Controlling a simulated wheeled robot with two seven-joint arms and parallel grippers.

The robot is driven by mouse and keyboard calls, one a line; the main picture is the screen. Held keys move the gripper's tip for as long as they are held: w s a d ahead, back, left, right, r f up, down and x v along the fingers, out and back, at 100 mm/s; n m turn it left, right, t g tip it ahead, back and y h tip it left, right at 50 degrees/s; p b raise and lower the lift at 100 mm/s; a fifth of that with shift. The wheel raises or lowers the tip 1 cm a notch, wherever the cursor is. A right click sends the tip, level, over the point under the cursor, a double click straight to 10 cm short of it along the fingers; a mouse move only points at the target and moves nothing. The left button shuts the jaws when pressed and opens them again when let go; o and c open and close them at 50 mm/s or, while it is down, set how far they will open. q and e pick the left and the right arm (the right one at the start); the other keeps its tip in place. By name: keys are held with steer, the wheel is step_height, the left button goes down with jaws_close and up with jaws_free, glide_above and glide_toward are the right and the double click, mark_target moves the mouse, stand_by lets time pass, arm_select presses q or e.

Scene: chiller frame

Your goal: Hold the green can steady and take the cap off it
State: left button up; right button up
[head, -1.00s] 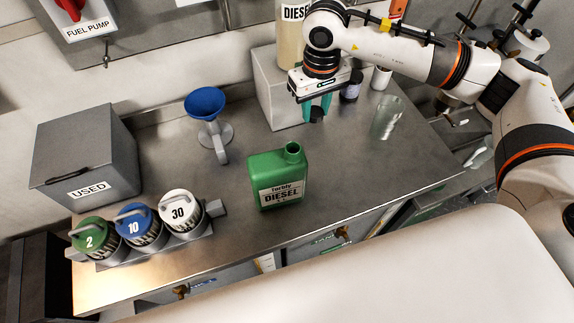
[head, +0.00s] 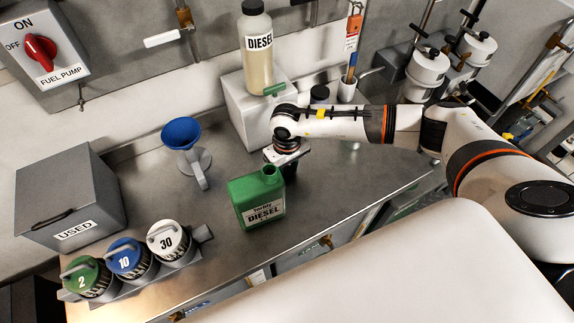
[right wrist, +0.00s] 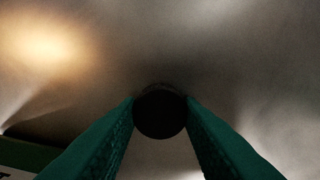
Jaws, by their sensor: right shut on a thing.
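The green can (head: 257,199) labelled DIESEL stands upright on the steel bench, its neck (head: 270,172) open with no cap on it. A corner of the can (right wrist: 22,152) shows at lower left in the right wrist view. My right gripper (head: 287,156) is low over the bench just behind the can's neck side. In the right wrist view its teal fingers are shut on a dark round cap (right wrist: 160,112). The fingertips are mostly hidden in the head view. I cannot tell whether the cap touches the bench. My left gripper is not in view.
A blue funnel (head: 181,134) stands behind the can. A grey USED box (head: 70,195) and a rack with green, blue and white containers (head: 125,258) are at left. A DIESEL bottle (head: 258,55) stands on a white block (head: 240,112). The bench right of the can has free room.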

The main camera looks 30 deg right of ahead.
mark_target(287, 170)
steer(key=shift+f, duration=0.2)
steer(key=o, duration=1.1)
steer(key=shift+r, duration=0.1)
steer(key=shift+r, duration=0.2)
step_height(287, 170, up, 12)
steer(key=b, duration=0.3)
steer(key=shift+f, duration=0.1)
